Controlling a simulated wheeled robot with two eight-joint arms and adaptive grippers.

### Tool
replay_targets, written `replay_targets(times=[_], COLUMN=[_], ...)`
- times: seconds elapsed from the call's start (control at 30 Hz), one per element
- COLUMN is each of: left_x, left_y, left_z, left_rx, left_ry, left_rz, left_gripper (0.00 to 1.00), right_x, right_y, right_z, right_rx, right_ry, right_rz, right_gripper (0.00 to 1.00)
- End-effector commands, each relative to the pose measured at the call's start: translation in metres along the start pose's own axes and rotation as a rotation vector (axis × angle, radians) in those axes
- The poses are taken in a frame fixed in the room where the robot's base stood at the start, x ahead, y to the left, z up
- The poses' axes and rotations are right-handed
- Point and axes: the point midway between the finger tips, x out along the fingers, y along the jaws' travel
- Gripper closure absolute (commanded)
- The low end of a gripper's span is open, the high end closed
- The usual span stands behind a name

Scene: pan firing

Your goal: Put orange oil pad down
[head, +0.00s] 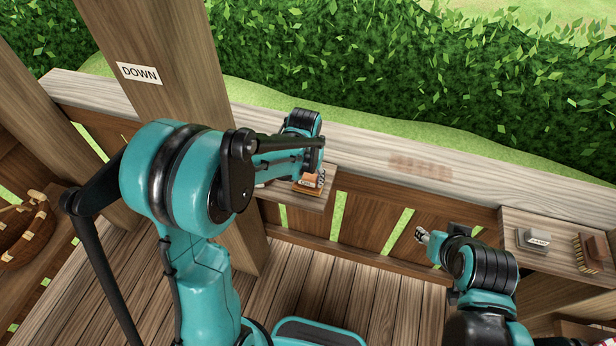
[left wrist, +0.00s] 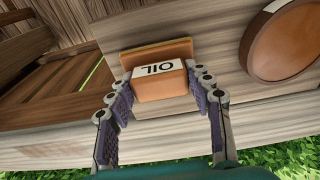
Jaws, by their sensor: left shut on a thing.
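The orange oil pad (left wrist: 165,85) is a small block with a white OIL label and an orange-brown plate at its far side. It sits between the two fingers of my left gripper (left wrist: 160,92), which is shut on it. In the head view the pad (head: 308,182) shows just under my left gripper (head: 312,172), over a small wooden shelf (head: 318,202). I cannot tell whether the pad touches the shelf. My right gripper (head: 421,236) is at the lower right, away from the pad, and its fingers are too small to read.
A round brown disc with a pale rim (left wrist: 290,42) lies beside the pad. A right shelf (head: 515,218) holds a grey labelled block (head: 539,238) and a brown brush-like block (head: 592,252). A post bears a DOWN sign (head: 139,73). A wooden rail (head: 380,150) runs behind.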

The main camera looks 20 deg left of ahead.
Motion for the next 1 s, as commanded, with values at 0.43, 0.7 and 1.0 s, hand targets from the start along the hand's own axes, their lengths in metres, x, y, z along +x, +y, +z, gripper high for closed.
replay_targets(times=[0.43,0.7,1.0], left_x=[-0.001,-0.044,-0.105], left_y=[0.0,0.0,0.0], left_z=[0.0,0.0,0.0], left_rx=[0.0,0.0,0.0], left_ry=[0.0,0.0,0.0], left_rz=[0.0,0.0,0.0], left_gripper=[0.28,0.28,0.28], right_x=[-0.001,-0.008,-0.015], right_y=[0.0,0.0,0.0], right_z=[-0.001,-0.006,-0.01], right_rx=[0.0,0.0,0.0], right_ry=[0.0,0.0,0.0], right_rz=[0.0,0.0,0.0], right_gripper=[0.6,0.6,0.6])
